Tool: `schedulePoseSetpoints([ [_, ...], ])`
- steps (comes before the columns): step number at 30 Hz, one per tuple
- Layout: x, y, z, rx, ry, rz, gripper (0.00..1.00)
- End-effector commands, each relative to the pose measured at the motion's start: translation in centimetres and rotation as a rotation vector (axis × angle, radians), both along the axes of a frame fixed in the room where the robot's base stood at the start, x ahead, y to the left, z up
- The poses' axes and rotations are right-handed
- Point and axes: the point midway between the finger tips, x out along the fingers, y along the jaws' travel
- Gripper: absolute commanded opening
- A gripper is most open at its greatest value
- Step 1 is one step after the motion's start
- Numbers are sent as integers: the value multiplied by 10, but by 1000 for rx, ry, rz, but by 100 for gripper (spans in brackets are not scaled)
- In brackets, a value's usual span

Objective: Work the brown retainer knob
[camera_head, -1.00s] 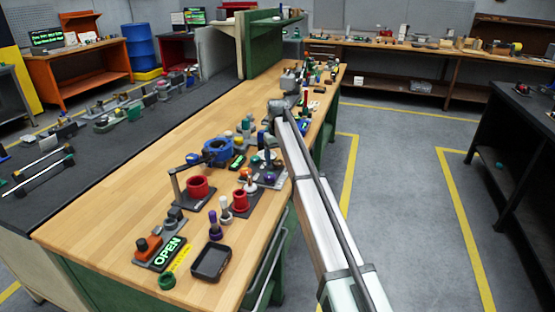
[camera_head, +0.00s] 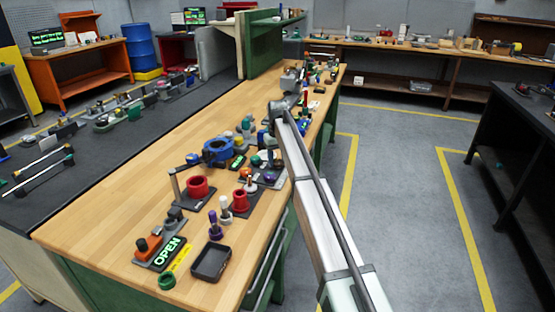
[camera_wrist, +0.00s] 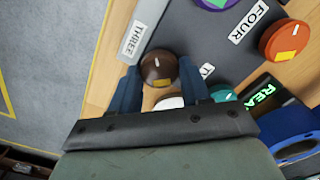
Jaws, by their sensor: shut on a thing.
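The knob sits at the edge of a dark grey plate (camera_wrist: 190,38) beside a label reading THREE. In the head view my arm hides the knob, and the fingers are hard to make out.
In the wrist view, an orange knob (camera_wrist: 285,40) by the label FOUR and a teal knob (camera_wrist: 222,94) stand to the right. A white round part (camera_wrist: 170,102) is just below the brown knob. A lit green display (camera_wrist: 264,95) and a blue ring (camera_wrist: 298,148) are at lower right.

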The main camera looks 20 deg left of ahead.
Motion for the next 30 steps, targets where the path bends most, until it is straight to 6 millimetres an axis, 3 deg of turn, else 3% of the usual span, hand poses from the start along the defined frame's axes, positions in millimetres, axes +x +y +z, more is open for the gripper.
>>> schedulePoseSetpoints([
  [8,0,0,0,0,0,-46,16],
  [30,0,0,0,0,0,-483,16],
])
